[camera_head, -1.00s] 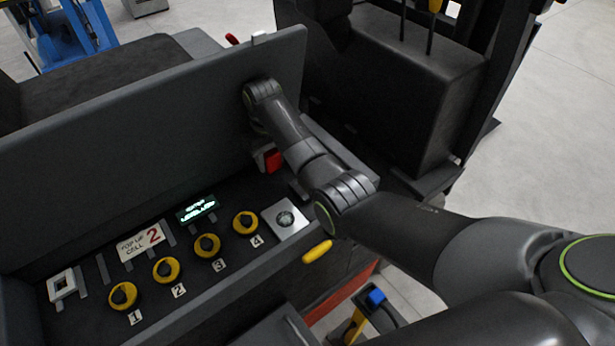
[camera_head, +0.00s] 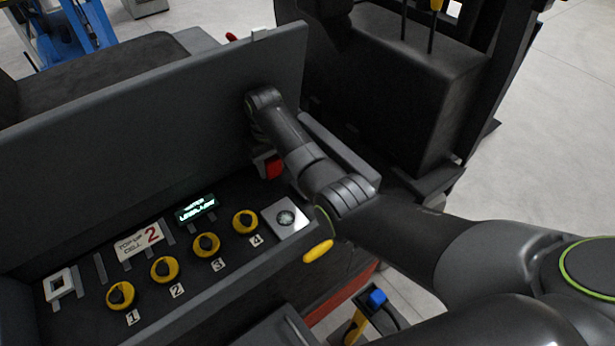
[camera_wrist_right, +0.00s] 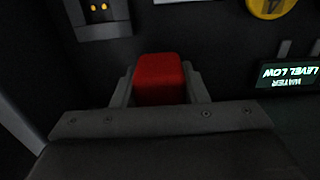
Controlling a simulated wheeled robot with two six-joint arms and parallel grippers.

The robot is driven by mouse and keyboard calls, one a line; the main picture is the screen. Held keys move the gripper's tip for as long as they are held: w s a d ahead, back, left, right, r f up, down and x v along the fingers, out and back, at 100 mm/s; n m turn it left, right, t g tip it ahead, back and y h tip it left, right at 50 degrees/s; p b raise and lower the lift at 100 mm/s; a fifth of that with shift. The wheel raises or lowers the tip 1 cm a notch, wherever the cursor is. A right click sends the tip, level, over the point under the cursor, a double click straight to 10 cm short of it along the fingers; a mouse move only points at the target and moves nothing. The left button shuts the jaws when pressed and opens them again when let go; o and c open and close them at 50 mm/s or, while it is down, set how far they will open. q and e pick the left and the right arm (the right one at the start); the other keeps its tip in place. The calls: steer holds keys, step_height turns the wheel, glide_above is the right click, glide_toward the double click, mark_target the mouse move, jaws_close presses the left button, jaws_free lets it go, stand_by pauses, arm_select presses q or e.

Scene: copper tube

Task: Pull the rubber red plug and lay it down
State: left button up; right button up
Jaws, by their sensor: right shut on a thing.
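The red plug (camera_wrist_right: 160,80) stands between the two grey fingers of my right gripper (camera_wrist_right: 160,92) in the right wrist view, and the fingers are closed on its sides. In the head view a little of the red plug (camera_head: 274,168) shows under my right wrist, by the foot of the tall dark panel. My right gripper (camera_head: 265,163) is mostly hidden there by my own arm. The plug's lower end is hidden, so I cannot tell whether it is seated or lifted. My left gripper is not in view.
Yellow knobs (camera_head: 207,245) numbered 1 to 4 line the dark deck, with a small lit display (camera_head: 196,208) behind them. A tall dark panel (camera_head: 150,130) stands behind. A silver plate (camera_head: 285,218) with a round fitting lies at the right.

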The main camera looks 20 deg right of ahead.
mark_target(273, 175)
steer(key=shift+s+f+b, duration=0.1)
steer(key=shift+f+b, duration=0.8)
steer(key=shift+f, duration=1)
steer(key=shift+s, duration=0.1)
steer(key=shift+f, duration=0.1)
steer(key=o, duration=2)
steer(key=shift+w, duration=0.2)
steer(key=shift+c, duration=0.2)
step_height(273, 175, up, 3)
steer(key=p, duration=0.3)
steer(key=shift+r+p, duration=0.8)
steer(key=shift+r, duration=3.3)
